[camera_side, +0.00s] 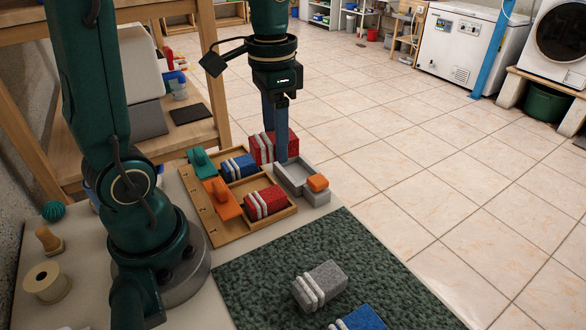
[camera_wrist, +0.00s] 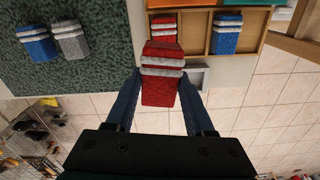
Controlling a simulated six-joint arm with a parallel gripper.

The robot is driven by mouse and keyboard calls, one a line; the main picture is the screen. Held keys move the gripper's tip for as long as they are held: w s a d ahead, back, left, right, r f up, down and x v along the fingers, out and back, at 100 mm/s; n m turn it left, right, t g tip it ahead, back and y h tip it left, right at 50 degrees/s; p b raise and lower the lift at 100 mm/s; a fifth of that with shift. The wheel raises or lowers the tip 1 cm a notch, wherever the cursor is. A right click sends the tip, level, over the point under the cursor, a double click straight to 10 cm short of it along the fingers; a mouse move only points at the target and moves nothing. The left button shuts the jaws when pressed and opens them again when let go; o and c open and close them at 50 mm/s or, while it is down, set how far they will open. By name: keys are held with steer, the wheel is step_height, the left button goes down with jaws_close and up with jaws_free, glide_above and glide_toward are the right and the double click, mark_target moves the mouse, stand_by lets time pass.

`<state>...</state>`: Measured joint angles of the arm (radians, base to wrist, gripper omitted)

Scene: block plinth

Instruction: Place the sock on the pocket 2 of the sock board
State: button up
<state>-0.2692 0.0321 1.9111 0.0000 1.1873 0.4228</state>
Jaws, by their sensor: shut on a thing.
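My gripper (camera_side: 276,142) is shut on a red sock (camera_side: 261,149) with pale stripes. In the wrist view the held sock (camera_wrist: 160,90) sits between both fingers. It is over or near the edge of the wooden sock board (camera_side: 228,235); its exact height is unclear. The board also shows in the wrist view (camera_wrist: 252,44). One pocket holds a blue striped sock (camera_side: 238,167), also in the wrist view (camera_wrist: 226,34). The other holds a second red striped sock (camera_side: 266,202), also in the wrist view (camera_wrist: 163,28). Bare pocket floor shows beside each.
Teal (camera_side: 201,162) and orange (camera_side: 222,199) pieces lie along the board. A dark green mat (camera_side: 260,273) carries a grey sock (camera_side: 322,286) and a blue one (camera_side: 360,318).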

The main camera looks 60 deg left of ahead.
mark_target(297, 137)
steer(key=shift+n, duration=0.4)
steer(key=w+d+r, duration=0.2)
steer(key=shift+w+r, duration=0.35)
steer(key=shift+w, duration=0.05)
steer(key=shift+r+n, duration=0.3)
steer(key=shift+n, duration=0.7)
steer(key=n, duration=0.3)
steer(key=shift+w, duration=0.15)
steer(key=d+f+n, duration=0.4)
steer(key=d, duration=0.2)
steer(key=d+f+n, duration=0.4)
steer(key=d+n, duration=0.1)
steer(key=d, duration=0.2)
steer(key=d+f+n, duration=0.4)
steer(key=d+n, duration=0.1)
steer(key=d, duration=0.2)
steer(key=shift+w+d, duration=0.2)
steer(key=shift+w, duration=0.05)
steer(key=shift+d+f, duration=0.15)
steer(key=shift+f, duration=1.95)
